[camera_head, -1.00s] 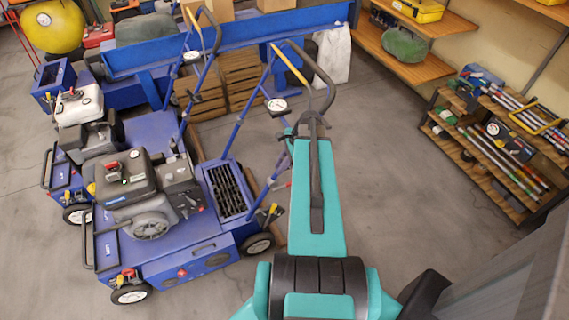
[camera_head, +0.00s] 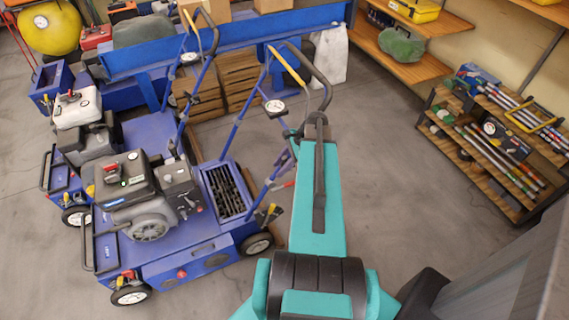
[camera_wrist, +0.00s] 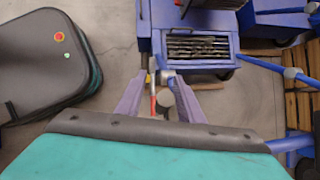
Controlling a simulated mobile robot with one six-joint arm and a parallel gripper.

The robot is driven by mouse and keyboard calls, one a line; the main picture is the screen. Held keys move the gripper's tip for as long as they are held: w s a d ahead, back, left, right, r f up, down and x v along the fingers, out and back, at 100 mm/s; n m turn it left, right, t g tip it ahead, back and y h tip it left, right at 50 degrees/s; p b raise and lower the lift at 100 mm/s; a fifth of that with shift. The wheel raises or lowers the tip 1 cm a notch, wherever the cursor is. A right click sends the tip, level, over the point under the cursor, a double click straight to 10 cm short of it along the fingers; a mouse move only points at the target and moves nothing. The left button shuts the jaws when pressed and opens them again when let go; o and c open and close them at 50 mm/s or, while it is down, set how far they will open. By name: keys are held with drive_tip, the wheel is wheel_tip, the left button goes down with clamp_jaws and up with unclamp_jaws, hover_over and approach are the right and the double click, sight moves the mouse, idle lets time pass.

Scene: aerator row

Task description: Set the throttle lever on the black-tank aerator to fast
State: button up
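The black-tank aerator (camera_head: 190,255) stands in front, a blue machine with a dark tank (camera_head: 122,172) and a handle (camera_head: 325,75) sloping up to the right. A small red-tipped part (camera_head: 289,184) shows beside its handle bar. I cannot tell whether this is the throttle lever. In the wrist view my gripper (camera_wrist: 162,82) has its two purple-grey fingers apart, beside the aerator's slatted bed (camera_wrist: 196,47). A red-and-white rod (camera_wrist: 153,103) and a grey rounded part (camera_wrist: 165,98) show between the fingers. I see no grip on them. In the head view my forearm hides most of the gripper.
A white-tank aerator (camera_head: 77,108) stands close behind on the left. Wooden crates (camera_head: 240,85) and a long blue beam (camera_head: 235,37) are at the back. A tool rack (camera_head: 475,160) stands at the right. The floor (camera_head: 390,190) between rack and arm is clear.

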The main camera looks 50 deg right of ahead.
drive_tip(key=shift+d+r, duration=0.1)
drive_tip(key=b+v, duration=0.2)
drive_tip(key=v, duration=1.1)
drive_tip(key=shift+s+r, duration=0.2)
drive_tip(key=shift+d, duration=0.1)
drive_tip(key=shift+c, duration=0.3)
